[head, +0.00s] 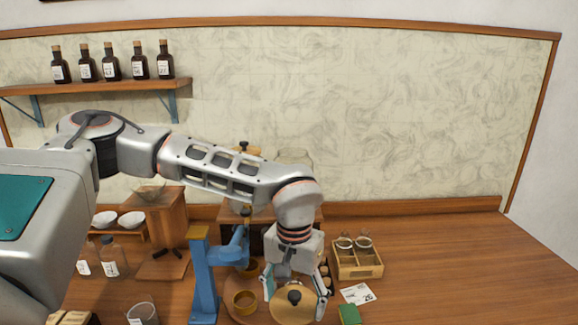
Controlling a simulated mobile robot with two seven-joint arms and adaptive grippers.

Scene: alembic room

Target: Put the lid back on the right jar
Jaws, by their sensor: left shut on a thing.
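My left gripper (295,290) points down over the front middle of the table. Its fingers sit on either side of a round tan lid (284,311) with a black knob, and it is shut on this lid. Whether the lid touches the surface below, I cannot tell. A clear glass jar (297,157) stands at the back, right of another jar whose tan lid (243,149) with a black knob shows above my arm. The glass jar's top shows no lid, and my arm hides most of both jars. My right gripper is not in view.
A blue stand (203,278) rises close left of the gripper, with a brass cup (244,302) beside it. A wooden crate (358,272) with glassware, a paper card (358,293) and a green block (349,314) lie to the right. The table's far right is clear.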

